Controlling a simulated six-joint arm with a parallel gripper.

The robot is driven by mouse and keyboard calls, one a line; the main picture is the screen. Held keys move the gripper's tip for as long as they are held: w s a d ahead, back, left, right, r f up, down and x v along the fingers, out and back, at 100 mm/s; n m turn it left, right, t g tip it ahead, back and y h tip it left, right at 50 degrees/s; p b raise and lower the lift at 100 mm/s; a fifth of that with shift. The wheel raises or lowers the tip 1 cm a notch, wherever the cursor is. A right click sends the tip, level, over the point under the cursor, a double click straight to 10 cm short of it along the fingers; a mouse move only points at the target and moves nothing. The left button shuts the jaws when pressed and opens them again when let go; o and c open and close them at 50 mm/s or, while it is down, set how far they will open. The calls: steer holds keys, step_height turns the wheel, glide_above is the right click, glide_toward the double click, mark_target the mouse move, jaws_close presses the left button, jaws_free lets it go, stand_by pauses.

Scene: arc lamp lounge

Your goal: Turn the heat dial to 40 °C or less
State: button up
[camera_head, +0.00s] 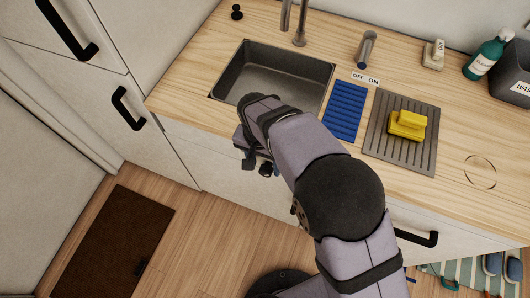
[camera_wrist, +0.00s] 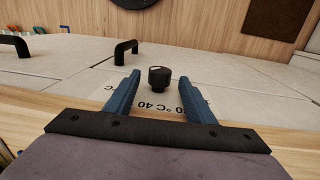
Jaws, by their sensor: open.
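The heat dial (camera_wrist: 159,80) is a black round knob on the pale cabinet front, in the middle of the wrist view. A pale mark shows on its top; I cannot tell which temperature it points to. A printed label (camera_wrist: 150,106) by the dial reads partly "°C" and "40", upside down. My gripper (camera_wrist: 160,77) is open, with one blue finger on each side of the dial and gaps between. In the head view my gripper (camera_head: 258,163) is at the counter's front edge below the sink, and the arm hides much there.
The sink (camera_head: 275,80) with its tap (camera_head: 299,38) lies behind my gripper. A blue ribbed mat (camera_head: 346,112) and a grey drainer (camera_head: 380,140) with a yellow sponge (camera_head: 407,125) are to the right. Black handles (camera_wrist: 125,50) stick out from the cabinet fronts.

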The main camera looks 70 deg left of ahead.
mark_target(263, 168)
steer(key=shift+s+a+r+b, duration=0.1)
steer(key=shift+r+b, duration=0.15)
steer(key=shift+r, duration=1.05)
steer(key=shift+s+r+b, duration=0.1)
steer(key=shift+r+b, duration=0.1)
steer(key=shift+r, duration=1.05)
steer(key=f+b, duration=0.1)
steer(key=b, duration=0.3)
steer(key=shift+r+b, duration=0.1)
steer(key=shift+b, duration=0.65)
steer(key=shift+r+b, duration=0.1)
steer(key=shift+b, duration=0.45)
steer(key=shift+r+b, duration=0.3)
steer(key=shift+r, duration=0.05)
steer(key=shift+w+d+f+p, duration=0.1)
steer(key=shift+d+f+p, duration=0.1)
steer(key=shift+f, duration=1.65)
steer(key=shift+w+d+f+p, duration=0.1)
steer(key=shift+d+f, duration=0.05)
steer(key=shift+f, duration=1.7)
